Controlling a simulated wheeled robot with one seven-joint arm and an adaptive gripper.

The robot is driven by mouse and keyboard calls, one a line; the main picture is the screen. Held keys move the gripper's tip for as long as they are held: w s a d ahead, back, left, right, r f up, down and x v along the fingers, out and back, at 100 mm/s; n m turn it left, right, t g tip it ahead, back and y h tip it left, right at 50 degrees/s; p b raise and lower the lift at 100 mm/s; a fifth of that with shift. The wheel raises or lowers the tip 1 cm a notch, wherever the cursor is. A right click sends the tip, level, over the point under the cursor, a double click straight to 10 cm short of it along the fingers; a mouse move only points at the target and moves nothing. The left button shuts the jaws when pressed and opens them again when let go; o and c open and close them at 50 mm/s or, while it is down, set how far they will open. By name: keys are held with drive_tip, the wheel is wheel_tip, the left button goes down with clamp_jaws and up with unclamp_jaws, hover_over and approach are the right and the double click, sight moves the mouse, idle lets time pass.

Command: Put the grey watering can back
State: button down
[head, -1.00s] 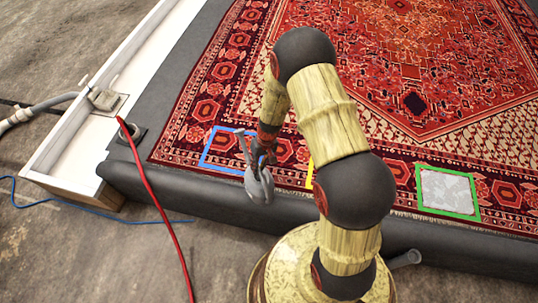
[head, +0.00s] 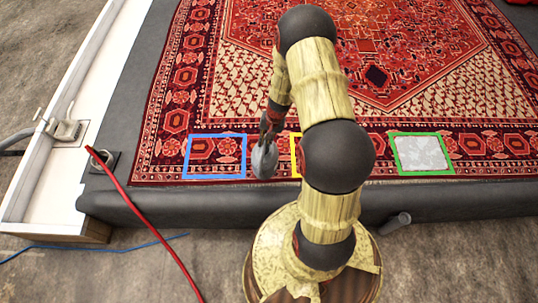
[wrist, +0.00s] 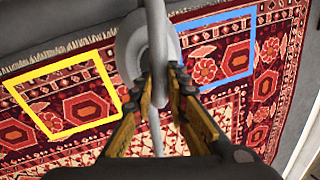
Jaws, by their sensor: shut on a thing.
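The grey watering can (head: 264,160) hangs from my gripper (head: 268,128) in the head view, over the near border of the rug. It appears between the blue outline (head: 185,158) and the yellow outline (head: 295,157). In the wrist view the can (wrist: 131,44) fills the top middle, partly cut off. My gripper (wrist: 160,92) is shut on its grey handle there. The can looks raised, but its exact height over the rug cannot be told. My arm hides most of the yellow outline in the head view; the wrist view shows more of it.
The red patterned rug (head: 250,60) lies on a dark grey mat with a raised near edge (head: 170,205). A green outline (head: 398,160) frames a pale patch at right. A red hose (head: 140,215) runs at left, beside a white trough (head: 50,170) with a tap (head: 66,128).

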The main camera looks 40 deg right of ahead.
drive_tip(key=s+d+r+m+h+p, duration=0.1)
drive_tip(key=s+d+m, duration=0.2)
drive_tip(key=d, duration=0.3)
drive_tip(key=s+d+m+p, duration=0.1)
drive_tip(key=s+d+m, duration=0.25)
drive_tip(key=d, duration=0.35)
drive_tip(key=shift+t, duration=0.4)
drive_tip(key=w+a+f+b, duration=0.1)
drive_tip(key=w+f, duration=0.2)
drive_tip(key=w, duration=0.1)
drive_tip(key=w+a+f+b, duration=0.1)
drive_tip(key=w+f, duration=0.2)
drive_tip(key=w, duration=0.2)
drive_tip(key=w+a+f+b, duration=0.1)
drive_tip(key=w+f, duration=0.2)
drive_tip(key=w, duration=0.1)
drive_tip(key=shift+w+a, duration=0.35)
drive_tip(key=shift+a, duration=0.05)
drive_tip(key=shift+w+a+f+b, duration=0.1)
drive_tip(key=shift+w+f+b, duration=0.1)
drive_tip(key=shift+f+b, duration=0.1)
drive_tip(key=b+x, duration=0.1)
drive_tip(key=x, duration=0.2)
drive_tip(key=shift+s+f+b, duration=0.15)
drive_tip(key=shift+s+b, duration=0.05)
drive_tip(key=shift+b, duration=0.15)
